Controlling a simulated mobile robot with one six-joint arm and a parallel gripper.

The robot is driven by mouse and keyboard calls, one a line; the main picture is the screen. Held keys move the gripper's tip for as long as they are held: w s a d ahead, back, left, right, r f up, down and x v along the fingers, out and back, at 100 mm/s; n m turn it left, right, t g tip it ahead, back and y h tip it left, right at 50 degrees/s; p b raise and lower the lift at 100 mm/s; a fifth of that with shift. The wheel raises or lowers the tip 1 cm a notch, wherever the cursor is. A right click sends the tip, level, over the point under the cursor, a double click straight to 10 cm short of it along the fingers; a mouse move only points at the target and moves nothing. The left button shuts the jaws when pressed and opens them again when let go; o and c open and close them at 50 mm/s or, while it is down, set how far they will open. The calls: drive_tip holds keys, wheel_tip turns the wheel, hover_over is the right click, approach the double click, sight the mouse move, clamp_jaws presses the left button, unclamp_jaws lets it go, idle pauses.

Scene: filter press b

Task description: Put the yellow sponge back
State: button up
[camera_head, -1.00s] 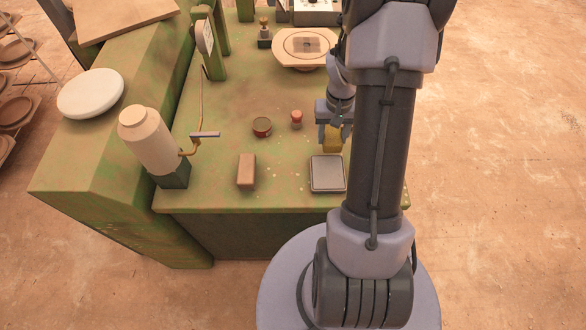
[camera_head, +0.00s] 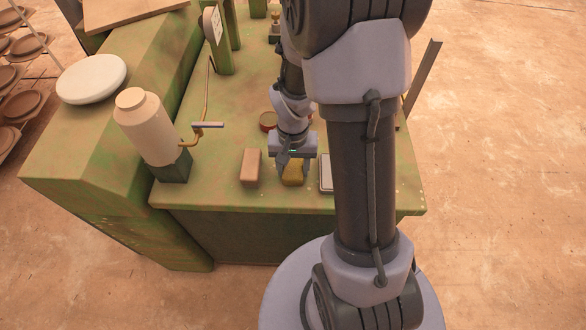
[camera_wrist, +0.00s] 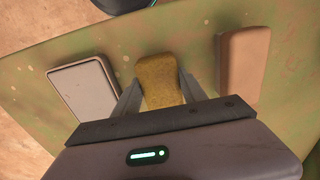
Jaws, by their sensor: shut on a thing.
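The yellow sponge (camera_head: 293,173) is between the fingers of my gripper (camera_head: 293,168), low over the green table near its front edge. In the wrist view the sponge (camera_wrist: 160,80) sits between the two fingers of my gripper (camera_wrist: 158,92), which are shut on it. It lies between a brown block and a grey-lidded flat box. I cannot tell whether its underside touches the table.
The brown block (camera_head: 251,167) stands just left of the sponge. The flat grey box (camera_head: 326,173) is just right, partly behind my arm. A red-brown tin (camera_head: 268,121) is behind.

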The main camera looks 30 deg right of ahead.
drive_tip(key=shift+f, duration=0.15)
drive_tip(key=o, duration=1.2)
wheel_tip(320, 180, up, 12)
drive_tip(key=p, duration=0.5)
wheel_tip(320, 180, up, 6)
drive_tip(key=t, duration=0.1)
hover_over(293, 167)
drive_tip(key=a, duration=0.3)
drive_tip(key=s+a+r+t, duration=0.1)
drive_tip(key=s+a+r, duration=0.2)
drive_tip(key=r, duration=0.1)
drive_tip(key=s+a+r+n+t+y, duration=0.1)
drive_tip(key=s+a+r+t, duration=0.1)
drive_tip(key=s+a+r, duration=0.2)
drive_tip(key=s+a+r+n+t+y, duration=0.1)
drive_tip(key=s+a+r, duration=0.3)
drive_tip(key=r, duration=0.1)
drive_tip(key=shift+a+t, duration=0.25)
drive_tip(key=shift+t, duration=0.15)
